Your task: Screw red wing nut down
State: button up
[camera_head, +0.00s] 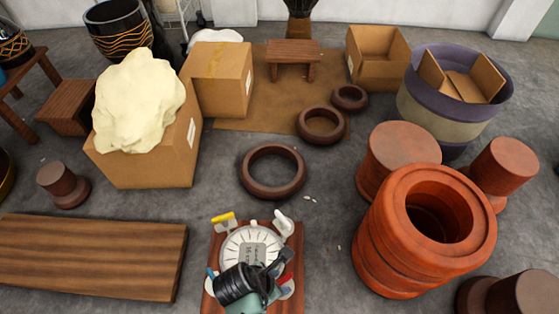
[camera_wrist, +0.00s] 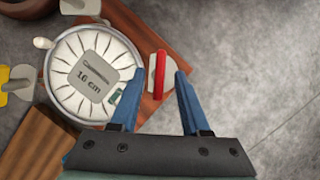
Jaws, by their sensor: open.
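The red wing nut (camera_wrist: 159,75) stands edge-on on a pale lug beside the round white-headed frame (camera_wrist: 70,83), whose label reads "16 cm". My gripper (camera_wrist: 158,72) is open, with one blue finger on each side of the red wing nut; I cannot tell whether either touches it. In the head view the white-headed frame (camera_head: 238,240) sits on a reddish wooden board (camera_head: 213,290), partly hidden by my arm. A small red part of the nut (camera_head: 287,279) shows beside my gripper. A yellow wing nut (camera_head: 223,222) and a white one (camera_head: 283,222) are at the far side.
A wooden plank table (camera_head: 90,255) is at the left. A large orange-red drum shell (camera_head: 375,245) stands close on the right. A dark ring (camera_head: 245,180) lies on the floor beyond the board.

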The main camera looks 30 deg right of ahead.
jog(key=shift+d+f, duration=0.1)
jog(key=shift+f, duration=0.15)
grip_shut()
